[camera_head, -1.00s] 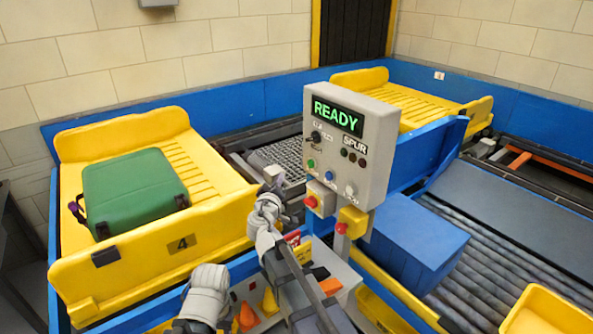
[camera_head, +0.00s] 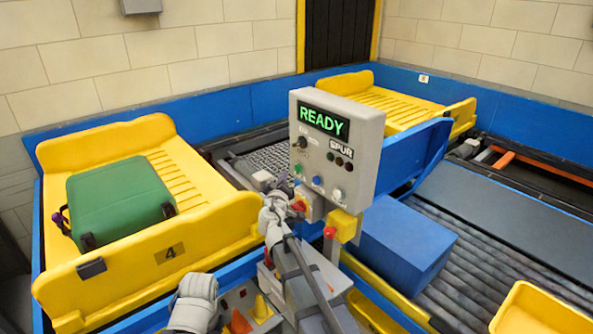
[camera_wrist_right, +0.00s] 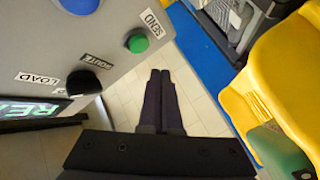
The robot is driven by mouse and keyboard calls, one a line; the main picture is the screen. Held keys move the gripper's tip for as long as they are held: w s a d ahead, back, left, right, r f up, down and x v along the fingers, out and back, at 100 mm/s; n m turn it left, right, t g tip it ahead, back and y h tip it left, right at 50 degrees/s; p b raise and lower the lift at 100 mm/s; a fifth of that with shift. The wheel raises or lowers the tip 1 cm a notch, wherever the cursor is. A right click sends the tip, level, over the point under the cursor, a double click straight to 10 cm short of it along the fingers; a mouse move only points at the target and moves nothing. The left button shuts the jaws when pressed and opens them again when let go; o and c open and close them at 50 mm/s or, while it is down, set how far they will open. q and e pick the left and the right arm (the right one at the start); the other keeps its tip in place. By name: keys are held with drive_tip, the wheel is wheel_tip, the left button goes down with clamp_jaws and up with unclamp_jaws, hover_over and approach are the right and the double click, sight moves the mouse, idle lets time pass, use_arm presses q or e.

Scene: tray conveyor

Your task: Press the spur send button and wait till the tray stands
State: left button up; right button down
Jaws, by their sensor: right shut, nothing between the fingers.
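The grey control panel (camera_head: 340,150) shows READY in green, above the label SPUR. Its green button (camera_head: 298,168) is at the lower left of the face; in the right wrist view the green button (camera_wrist_right: 138,43) has the label SEND beside it. My right gripper (camera_head: 270,200) is just left of and below the panel. In the right wrist view its dark fingers (camera_wrist_right: 160,76) are shut and empty, apart from the green button. The yellow tray (camera_head: 210,238) marked 4 stands at left with a green suitcase (camera_head: 118,203) in it. My left gripper (camera_head: 195,300) is low in view, its fingers unclear.
A red button on a yellow box (camera_head: 345,226) sits below the panel. A blue box (camera_head: 405,245) stands to its right, by the roller conveyor (camera_head: 480,265). Another yellow tray (camera_head: 400,105) is behind the panel. A black knob (camera_wrist_right: 88,83) is near the green button.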

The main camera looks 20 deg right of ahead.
sight(298, 169)
drive_tip(key=shift+w+d, duration=0.2)
drive_tip(key=shift+d, duration=0.35)
drive_tip(key=shift+w+d, duration=0.2)
drive_tip(key=shift+d, duration=0.3)
idle(1.4)
drive_tip(key=shift+w+d, duration=0.1)
drive_tip(key=shift+d, duration=0.3)
drive_tip(key=shift+w+d, duration=0.2)
drive_tip(key=shift+d, duration=0.3)
idle(0.6)
drive_tip(key=shift+a, duration=0.15)
idle(0.3)
drive_tip(key=shift+s+a, duration=0.35)
drive_tip(key=shift+a, duration=0.4)
